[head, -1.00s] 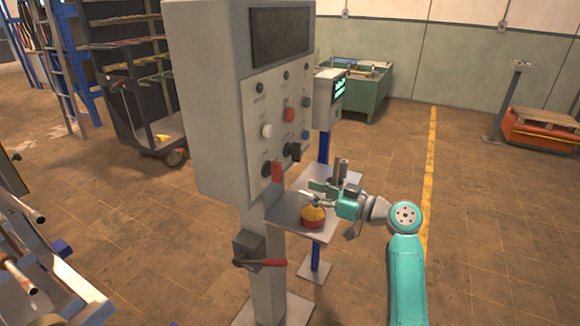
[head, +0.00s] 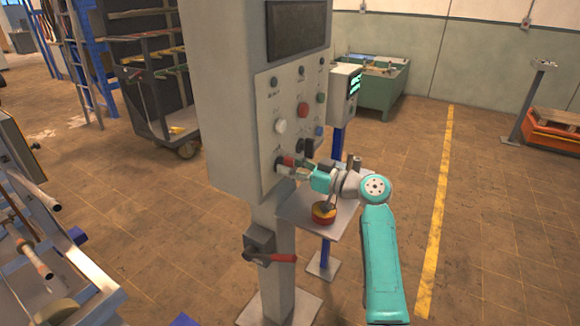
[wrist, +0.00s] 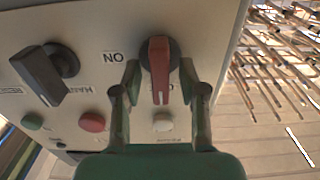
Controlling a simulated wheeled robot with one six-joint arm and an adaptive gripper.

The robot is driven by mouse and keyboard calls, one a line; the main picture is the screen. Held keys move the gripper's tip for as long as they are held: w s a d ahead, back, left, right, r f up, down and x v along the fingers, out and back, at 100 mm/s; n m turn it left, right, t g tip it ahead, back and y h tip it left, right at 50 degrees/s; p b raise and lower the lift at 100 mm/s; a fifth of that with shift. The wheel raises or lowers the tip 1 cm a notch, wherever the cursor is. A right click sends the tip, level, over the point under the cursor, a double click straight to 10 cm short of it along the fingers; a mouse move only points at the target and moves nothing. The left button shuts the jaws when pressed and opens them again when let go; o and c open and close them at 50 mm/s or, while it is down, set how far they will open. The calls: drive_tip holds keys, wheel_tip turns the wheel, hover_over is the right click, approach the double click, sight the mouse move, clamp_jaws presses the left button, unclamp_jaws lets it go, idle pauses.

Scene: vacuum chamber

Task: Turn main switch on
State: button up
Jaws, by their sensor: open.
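The main switch, a red lever on a dark round base, is at the lower left of the control panel in the head view (head: 287,161). In the wrist view the red lever (wrist: 159,68) stands between my fingers, with an upside-down "ON" label beside its base. My gripper (head: 290,167) is at the panel, open, one finger on each side of the lever in the wrist view (wrist: 159,88). I cannot tell whether either finger touches it. In the head view the gripper partly hides the switch.
A black selector knob (wrist: 45,72) and red (wrist: 93,122) and green (wrist: 33,121) buttons are nearby on the panel. A small metal shelf (head: 298,207) with a red-yellow round object (head: 323,213) lies below my arm. A red-handled lever (head: 280,257) sits lower on the post.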

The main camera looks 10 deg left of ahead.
drive_tip(key=shift+a, duration=0.25)
clamp_jaws()
drive_tip(key=shift+m, duration=0.3)
drive_tip(key=m, duration=0.4)
drive_tip(key=shift+w+d, duration=0.1)
drive_tip(key=shift+w, duration=0.05)
drive_tip(key=m, duration=0.5)
drive_tip(key=shift+w+f, duration=0.1)
drive_tip(key=shift+f, duration=0.05)
drive_tip(key=m, duration=0.4)
drive_tip(key=shift+f, duration=0.1)
drive_tip(key=shift+w+f+m, duration=0.1)
drive_tip(key=shift+f+m, duration=0.05)
drive_tip(key=shift+m, duration=1.95)
